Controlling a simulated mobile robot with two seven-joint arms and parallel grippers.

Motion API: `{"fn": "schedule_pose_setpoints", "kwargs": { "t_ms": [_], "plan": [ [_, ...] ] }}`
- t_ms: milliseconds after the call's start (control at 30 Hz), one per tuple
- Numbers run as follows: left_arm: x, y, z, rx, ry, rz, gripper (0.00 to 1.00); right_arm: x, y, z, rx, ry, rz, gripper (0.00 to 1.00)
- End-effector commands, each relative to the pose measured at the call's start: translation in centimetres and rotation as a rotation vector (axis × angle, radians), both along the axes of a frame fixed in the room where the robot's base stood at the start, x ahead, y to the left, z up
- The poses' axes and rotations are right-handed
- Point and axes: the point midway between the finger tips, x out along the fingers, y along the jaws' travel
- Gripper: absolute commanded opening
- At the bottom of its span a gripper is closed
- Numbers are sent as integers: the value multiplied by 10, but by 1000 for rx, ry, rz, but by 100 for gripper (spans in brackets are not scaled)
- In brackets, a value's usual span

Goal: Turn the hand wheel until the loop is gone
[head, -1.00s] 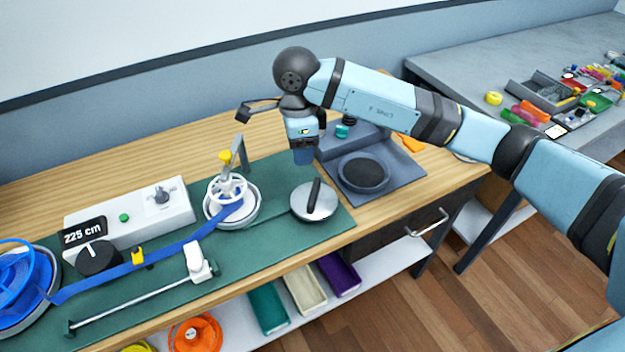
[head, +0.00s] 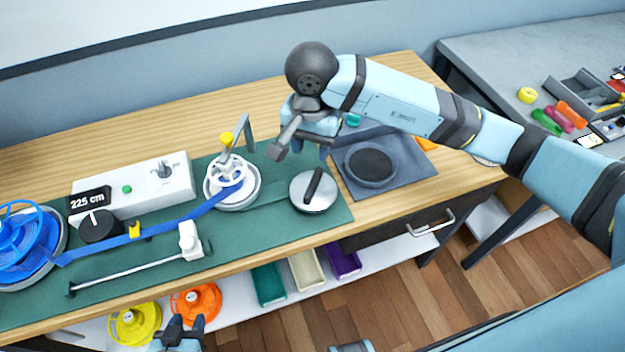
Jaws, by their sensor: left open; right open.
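A white spoked hand wheel (head: 226,170) with a yellow piece above it sits on a pale round base on the green mat. A blue strap (head: 178,222) runs to it from the blue reel (head: 24,238) at the far left. The strap looks nearly straight; I cannot make out a clear loop. My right gripper (head: 303,148) is open and empty, above the back of the mat, right of the wheel and apart from it. My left gripper (head: 185,324) is open at the bottom edge, in front of the bench.
A white box with a "225 cm" display (head: 90,199) stands behind the strap. A silver disc with a black handle (head: 314,190) lies right of the wheel. A grey tray (head: 415,172) is further right. Yellow (head: 135,322) and orange (head: 196,303) reels and several bins sit below.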

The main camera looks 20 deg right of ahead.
Motion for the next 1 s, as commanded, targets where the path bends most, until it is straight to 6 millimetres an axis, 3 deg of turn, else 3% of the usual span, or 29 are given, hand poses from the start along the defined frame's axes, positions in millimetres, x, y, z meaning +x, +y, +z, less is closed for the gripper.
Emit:
{"fn": "schedule_pose_setpoints", "kwargs": {
  "t_ms": [600, 800, 1000],
  "plan": [
    [2, 1, 17, 1, -12, -1, 43, -1, 0, -112, -1, 4, -4, 43],
    [1, 1, 17, 1, -11, -1, 43, 0, 0, -128, 0, 3, -3, 43],
    [1, 1, 15, 2, -7, -2, 43, 0, 0, -130, 0, 0, -2, 43]
  ]
}}
